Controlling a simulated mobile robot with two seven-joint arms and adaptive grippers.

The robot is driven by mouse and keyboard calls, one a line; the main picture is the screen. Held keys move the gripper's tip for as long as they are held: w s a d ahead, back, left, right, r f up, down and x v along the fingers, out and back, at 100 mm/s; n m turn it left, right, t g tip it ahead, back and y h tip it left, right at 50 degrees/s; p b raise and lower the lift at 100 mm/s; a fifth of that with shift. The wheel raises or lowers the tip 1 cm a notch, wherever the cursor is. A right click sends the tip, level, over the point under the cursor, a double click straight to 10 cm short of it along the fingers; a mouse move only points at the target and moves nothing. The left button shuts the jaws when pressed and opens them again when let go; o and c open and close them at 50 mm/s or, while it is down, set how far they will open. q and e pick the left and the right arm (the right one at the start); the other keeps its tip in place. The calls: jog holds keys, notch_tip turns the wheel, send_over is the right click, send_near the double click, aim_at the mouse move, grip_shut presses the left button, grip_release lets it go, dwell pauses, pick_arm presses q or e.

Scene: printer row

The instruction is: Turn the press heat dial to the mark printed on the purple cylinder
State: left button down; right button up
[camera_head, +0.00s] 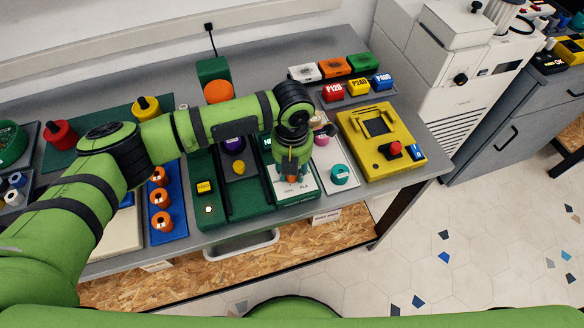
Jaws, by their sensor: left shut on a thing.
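My left gripper (291,176) points down over a white dial panel (297,190) on a green base, and is shut on the press heat dial. The fingers hide most of the dial, so I cannot read its setting. A green label at the panel's back is partly covered by my wrist. The purple cylinder (233,144) stands on a dark grey plate left of the gripper, partly behind my arm. A yellow piece (238,168) is in front of it. The mark on the cylinder is too small to read. My right gripper is out of view.
Right of the panel is a light plate with a teal knob (340,174), then a yellow box (380,143) with a red knob. Left is a blue rack (167,200) with orange spools. Coloured labelled blocks (359,87) stand behind. My left arm crosses over the table.

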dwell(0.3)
pick_arm(q)
jog(key=c, duration=0.9)
grip_release()
notch_tip(320, 180, up, 12)
